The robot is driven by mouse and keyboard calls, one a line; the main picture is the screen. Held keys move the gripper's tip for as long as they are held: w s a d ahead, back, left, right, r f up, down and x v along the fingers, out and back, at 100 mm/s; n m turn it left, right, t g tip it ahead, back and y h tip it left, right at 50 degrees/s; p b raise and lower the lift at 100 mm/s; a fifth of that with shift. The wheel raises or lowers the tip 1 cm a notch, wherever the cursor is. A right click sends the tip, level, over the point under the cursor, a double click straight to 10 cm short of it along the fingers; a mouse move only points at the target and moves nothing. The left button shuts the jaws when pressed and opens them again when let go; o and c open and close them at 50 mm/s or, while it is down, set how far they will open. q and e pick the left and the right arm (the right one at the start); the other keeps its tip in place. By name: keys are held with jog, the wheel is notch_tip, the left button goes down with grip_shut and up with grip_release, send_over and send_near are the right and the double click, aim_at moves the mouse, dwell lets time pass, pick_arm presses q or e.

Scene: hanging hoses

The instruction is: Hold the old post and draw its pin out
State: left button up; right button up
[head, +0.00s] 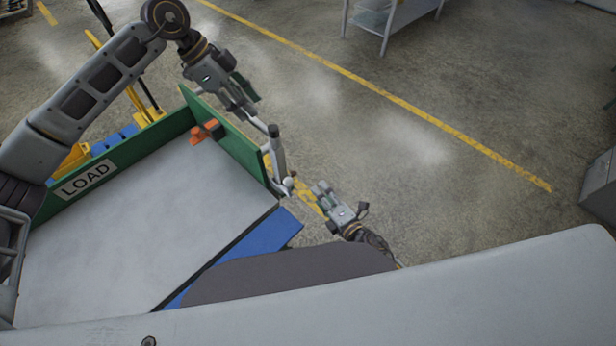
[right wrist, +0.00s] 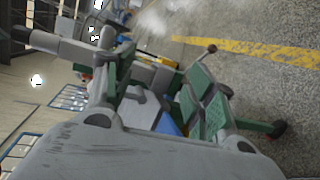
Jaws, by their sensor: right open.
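The old post (head: 279,160) is a grey upright cylinder at the near right end of the green panel, with a small dark top and a pale ball low on its side, perhaps the pin's end. My left gripper (head: 246,98) is above and left of the post, angled down towards its top. I cannot tell whether its fingers are shut or touch anything. My right gripper (head: 318,192) is open, just right of the post's lower end. Its spread green-padded fingers (right wrist: 158,90) show in the right wrist view. The pin's shaft is not distinguishable.
A grey-topped platform (head: 150,235) with green side panels (head: 225,140) and a LOAD label stands left of the post. An orange part (head: 205,131) sits at its far panel. A blue edge (head: 250,245) runs along its right. Open floor with a yellow line (head: 400,103) lies beyond.

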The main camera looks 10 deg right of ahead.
aim_at(280, 152)
jog(key=a+r+n+y, duration=0.4)
jog(key=r+n, duration=0.8)
jog(key=n, duration=0.6)
jog(key=shift+a+t, duration=0.3)
jog(key=shift+a, duration=0.15)
jog(key=shift+w+a, duration=0.1)
jog(key=shift+x, duration=6.7)
